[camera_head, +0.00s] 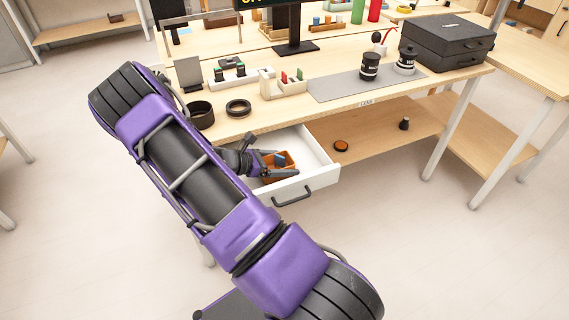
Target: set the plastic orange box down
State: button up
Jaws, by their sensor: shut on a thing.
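The plastic orange box (271,178) is inside the open white drawer (318,161) under the wooden table. It is small, and my gripper and arm partly hide it. My gripper (279,165) reaches into the drawer from the left and is shut on the box. I cannot tell whether the box touches the drawer floor. The right part of the drawer looks bare.
The drawer front has a black handle (292,196). On the tabletop above stand a dark ring (238,107), a white holder (283,87), a grey mat (335,86) and a black case (441,42). A lower shelf (385,130) lies to the drawer's right.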

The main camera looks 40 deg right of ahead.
jog(key=shift+f, duration=0.15)
jog(key=o, duration=1.1)
jog(key=shift+r, duration=0.3)
jog(key=p+v, duration=0.1)
jog(key=v, duration=1.1)
jog(key=shift+f, duration=0.15)
